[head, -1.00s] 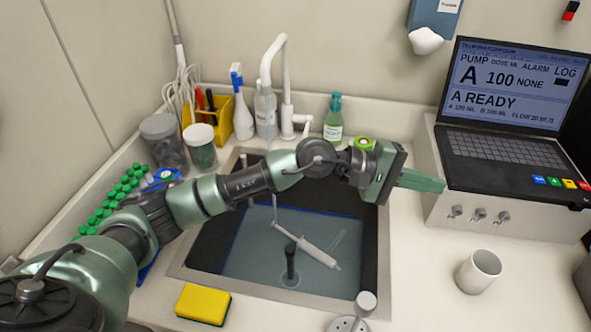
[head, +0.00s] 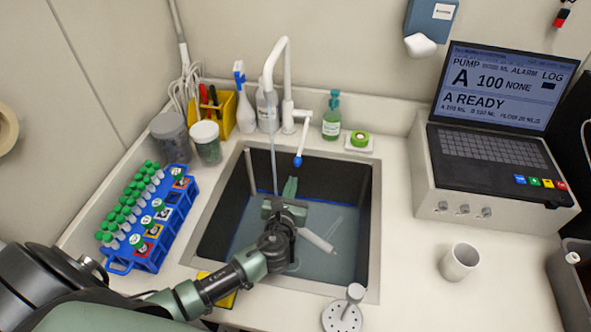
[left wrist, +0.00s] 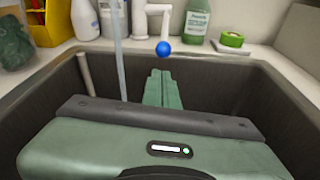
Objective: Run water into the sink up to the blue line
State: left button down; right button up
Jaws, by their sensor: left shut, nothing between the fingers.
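The white tap (head: 285,85) stands behind the dark sink (head: 362,200), and a water stream (head: 273,160) falls from its spout. The stream also shows in the left wrist view (left wrist: 120,70). The tap's lever has a blue end (head: 298,161) that hangs over the sink's back edge. Water (head: 325,265) covers the sink's bottom. Part of the blue line (head: 234,238) shows on the left wall, close to the water's edge; my arm hides some of it. My left gripper (head: 290,184) is shut and empty over the sink, its fingertips (left wrist: 161,75) pointing toward the blue end, apart from it. My right gripper is out of view.
A syringe (head: 317,240) lies in the water. A blue tube rack (head: 178,220) stands left of the sink, a yellow sponge (head: 222,298) in front, partly under my arm. A soap bottle (head: 332,118) and green tape (head: 359,139) are behind. A mug (head: 459,262) stands right.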

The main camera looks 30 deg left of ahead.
pick_arm(q)
jog(key=x, duration=0.6)
jog(key=shift+w, duration=0.25)
jog(key=shift+w+r, duration=0.1)
